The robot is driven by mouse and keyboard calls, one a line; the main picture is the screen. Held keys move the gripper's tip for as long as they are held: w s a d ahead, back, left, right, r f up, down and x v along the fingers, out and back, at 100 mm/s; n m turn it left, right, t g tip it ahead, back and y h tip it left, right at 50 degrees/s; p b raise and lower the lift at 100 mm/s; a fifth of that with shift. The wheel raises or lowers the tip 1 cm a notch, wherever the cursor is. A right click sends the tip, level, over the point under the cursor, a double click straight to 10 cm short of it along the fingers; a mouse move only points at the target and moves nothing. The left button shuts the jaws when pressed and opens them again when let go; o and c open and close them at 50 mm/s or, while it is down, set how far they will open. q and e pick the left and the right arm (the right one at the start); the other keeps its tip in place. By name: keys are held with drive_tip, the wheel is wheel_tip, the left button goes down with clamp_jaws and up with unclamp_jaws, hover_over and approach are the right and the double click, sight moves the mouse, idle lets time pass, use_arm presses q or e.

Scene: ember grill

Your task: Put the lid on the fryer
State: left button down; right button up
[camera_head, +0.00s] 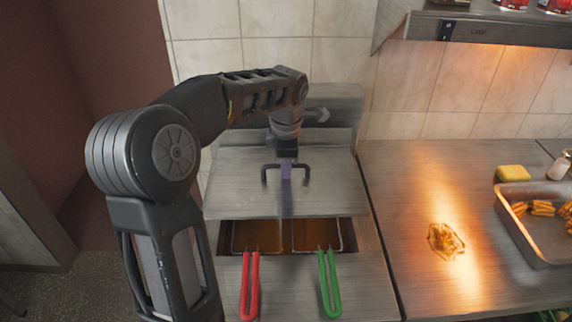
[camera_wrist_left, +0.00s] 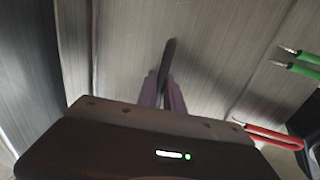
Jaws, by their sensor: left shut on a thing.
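The fryer (camera_head: 362,268) stands in the middle of the head view, with two oil-filled baskets showing in its opening. The lid (camera_head: 230,180) is a flat metal sheet with a dark handle (camera_head: 265,173). It lies over the back part of the fryer, and the front of the opening is uncovered. My left gripper (camera_head: 286,172) is shut on the lid's handle from above. In the left wrist view its purple fingers (camera_wrist_left: 163,95) close around the dark handle (camera_wrist_left: 169,58). Whether the lid rests on the fryer or hangs just above it I cannot tell. My right gripper is not in view.
A red basket handle (camera_head: 250,285) and a green basket handle (camera_head: 329,285) stick out at the fryer's front. A shelf hangs above the counter.

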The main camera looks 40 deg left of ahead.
use_arm(q)
wheel_tip(320, 180, down, 8)
drive_tip(key=b, duration=0.6)
drive_tip(key=shift+f+b, duration=0.3)
drive_tip(key=shift+f, duration=0.15)
drive_tip(key=c, duration=1.4)
unclamp_jaws()
drive_tip(key=shift+s+d+r, duration=0.15)
drive_tip(key=shift+s+r, duration=0.05)
drive_tip(key=shift+r, duration=1.1)
drive_tip(key=shift+s+d+r, duration=0.15)
drive_tip(key=shift+d+r, duration=0.05)
drive_tip(key=shift+r, duration=1.05)
drive_tip(key=shift+s+d+r, duration=0.15)
drive_tip(key=shift+s+r, duration=0.05)
drive_tip(key=shift+r, duration=1.1)
